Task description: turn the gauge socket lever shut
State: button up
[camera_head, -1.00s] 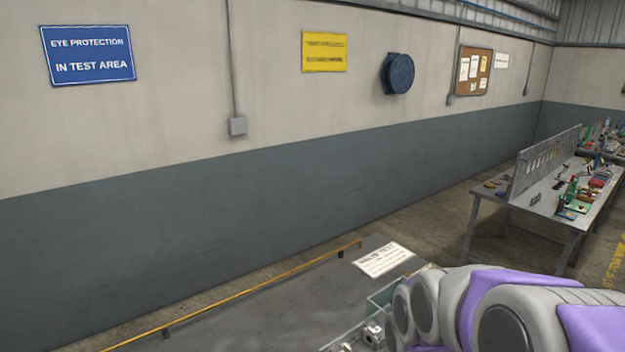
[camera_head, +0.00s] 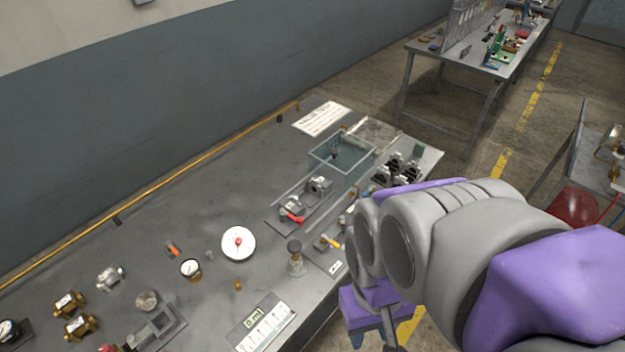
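A small fitting with a yellow lever (camera_head: 334,243) stands near the front edge of the grey bench, beside a small white label plate (camera_head: 335,267). A second fixture with a red lever (camera_head: 294,217) lies behind it to the left. I cannot tell for certain which of these is the gauge socket lever, nor whether either is open or shut. My grey and purple arm covers the right foreground. A purple part that seems to be my gripper (camera_head: 370,312) hangs below the bench's front edge; its fingers are unclear.
A white disc with a red centre (camera_head: 238,243), brass valves (camera_head: 75,316) and a chart (camera_head: 264,327) lie on the bench (camera_head: 145,246). A clear tank (camera_head: 342,152) and black-and-white fittings (camera_head: 397,170) stand behind. A yellow rail runs along the back.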

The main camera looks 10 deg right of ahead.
aim_at(168, 243)
jog(key=i+j+u, duration=0.1)
jog(key=u, duration=0.3)
jog(key=i+u, duration=0.1)
jog(key=u, duration=0.3)
jog(key=i+j+u, duration=0.1)
jog(key=u, duration=0.3)
jog(key=i+l, duration=0.05)
